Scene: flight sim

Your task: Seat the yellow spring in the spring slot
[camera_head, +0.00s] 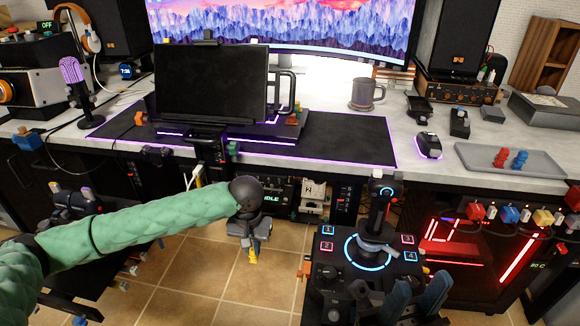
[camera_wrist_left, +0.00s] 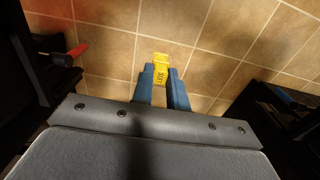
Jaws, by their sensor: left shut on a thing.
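My left gripper (camera_head: 253,250) hangs above the tiled floor in front of the desk, at the end of the green-sleeved arm. Its blue fingers (camera_wrist_left: 164,85) are shut on a small yellow piece with dark lettering, which I take for the yellow spring (camera_wrist_left: 160,72). The yellow spring also shows below the gripper in the head view (camera_head: 252,259). It is held in the air, apart from any surface. I cannot make out the spring slot.
A grey tray (camera_head: 545,166) with small red and blue pieces lies on the desk's right. A monitor (camera_head: 210,85) and mug (camera_head: 365,95) stand behind. Bare floor (camera_head: 190,290) lies around the left gripper.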

